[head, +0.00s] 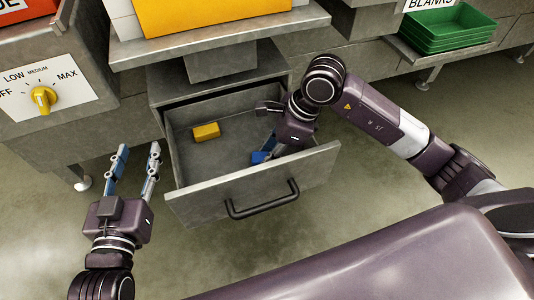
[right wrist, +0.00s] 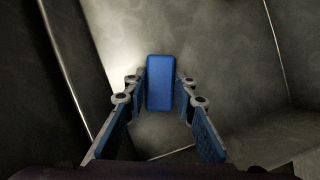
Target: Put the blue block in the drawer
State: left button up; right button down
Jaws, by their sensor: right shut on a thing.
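The blue block (head: 259,157) is inside the open drawer (head: 240,205), low near its floor and close to the front panel. My right gripper (head: 266,150) reaches down into the drawer and is shut on the block. In the right wrist view the blue block (right wrist: 159,88) sits between the two fingertips (right wrist: 160,80). Whether the block touches the drawer floor, I cannot tell. My left gripper (head: 139,160) is open and empty, outside the drawer to its left.
A yellow block (head: 206,131) lies at the back left of the drawer. The drawer's front panel has a black handle (head: 262,201). A control panel with a yellow knob (head: 43,98) is at left. Green trays (head: 450,28) stand at upper right.

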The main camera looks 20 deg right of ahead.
jog(key=c, duration=1.6)
grip_release()
jog(key=p+v, duration=0.1)
jog(key=v, duration=0.5)
jog(key=shift+w+p, duration=0.1)
jog(key=shift+p, duration=0.25)
pick_arm(q)
jog(key=s+a+f+g+y, duration=0.1)
jog(key=s+a+f+g, duration=0.1)
jog(key=s+f+g, duration=0.2)
jog(key=s+a+f+g+y+p, duration=0.1)
jog(key=s+a+f+g, duration=0.1)
jog(key=f, duration=0.7)
jog(key=shift+s+g, duration=0.9)
jog(key=shift+s, duration=0.25)
pick_arm(e)
jog(key=v, duration=0.6)
pick_arm(q)
jog(key=shift+f, duration=0.1)
pick_arm(e)
jog(key=shift+r, duration=0.1)
